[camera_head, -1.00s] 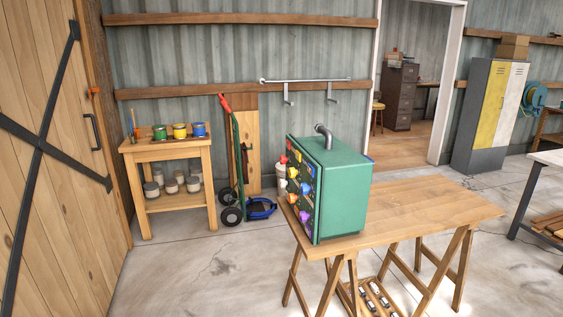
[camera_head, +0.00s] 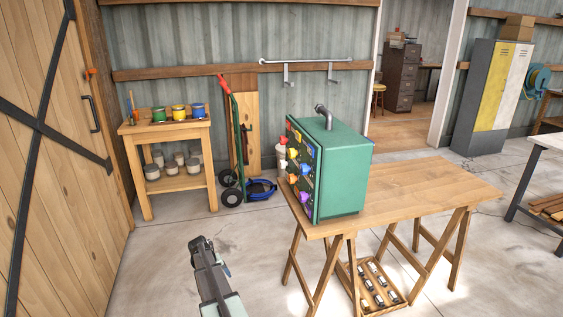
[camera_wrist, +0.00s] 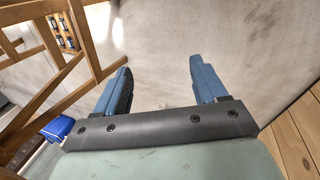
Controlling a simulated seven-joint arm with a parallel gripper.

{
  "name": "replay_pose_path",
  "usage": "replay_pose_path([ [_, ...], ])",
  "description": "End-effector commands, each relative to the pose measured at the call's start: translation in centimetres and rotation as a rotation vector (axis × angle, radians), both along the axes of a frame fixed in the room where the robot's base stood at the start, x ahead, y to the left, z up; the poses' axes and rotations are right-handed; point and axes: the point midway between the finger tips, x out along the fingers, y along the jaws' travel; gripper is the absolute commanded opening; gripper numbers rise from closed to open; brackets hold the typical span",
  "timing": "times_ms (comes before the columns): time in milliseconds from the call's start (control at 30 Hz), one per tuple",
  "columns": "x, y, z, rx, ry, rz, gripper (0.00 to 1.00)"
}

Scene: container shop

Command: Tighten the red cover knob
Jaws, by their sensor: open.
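A green box-shaped cabinet (camera_head: 342,180) stands on the wooden table. Several coloured knobs show on its dark left face, seen at a steep angle. A small red knob (camera_head: 283,140) sticks out near the upper left of that face; how tight it is cannot be told. My gripper (camera_head: 203,250) is low in the head view, left of the table and well apart from the cabinet. In the wrist view, its two blue fingers (camera_wrist: 160,84) are spread with only floor between them. The cabinet and knobs are not in the wrist view.
The wooden trestle table (camera_head: 430,185) has bare top right of the cabinet. A crate (camera_head: 380,286) sits beneath it. A green hand truck (camera_head: 238,150) and a shelf stand with paint pots (camera_head: 165,133) are behind. Floor between gripper and table is clear.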

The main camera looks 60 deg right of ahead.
Motion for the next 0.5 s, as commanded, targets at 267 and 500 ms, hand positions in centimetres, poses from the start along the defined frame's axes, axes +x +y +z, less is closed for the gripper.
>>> replay_pose_path([
  [267, 4.7, -18.0, 11.5, -0.251, 0.077, -0.02, 0.71],
  [500, 8.1, -32.6, 26.0, -0.516, 0.29, 0.004, 0.71],
])
